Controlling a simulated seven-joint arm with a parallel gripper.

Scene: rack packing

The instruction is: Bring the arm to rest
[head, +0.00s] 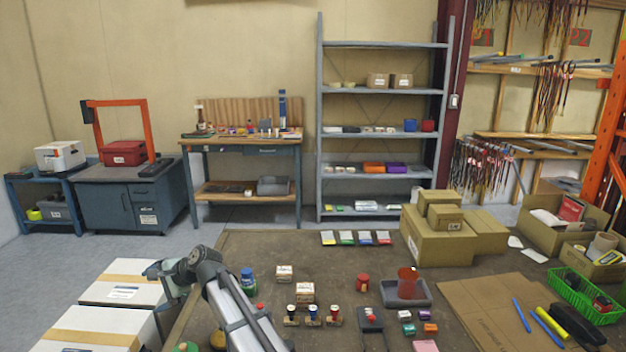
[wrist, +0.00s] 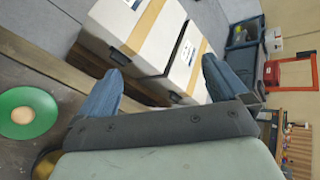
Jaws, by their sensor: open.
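My gripper (head: 152,271) is at the left of the head view, at the end of my arm, above the gap between the table's left edge and the white boxes. In the wrist view its two blue fingers (wrist: 158,88) stand wide apart with nothing between them. It is open and empty. The white boxes with tan tape (wrist: 122,28) lie beyond the fingers in the wrist view and do not appear to be held.
The table (head: 250,240) carries small boxes, stamps, a grey tray (head: 418,298) with a red cup, brown cartons (head: 436,243) and a green basket (head: 590,303). A green disc (wrist: 28,112) lies near the gripper. A shelf rack (head: 384,45) stands behind.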

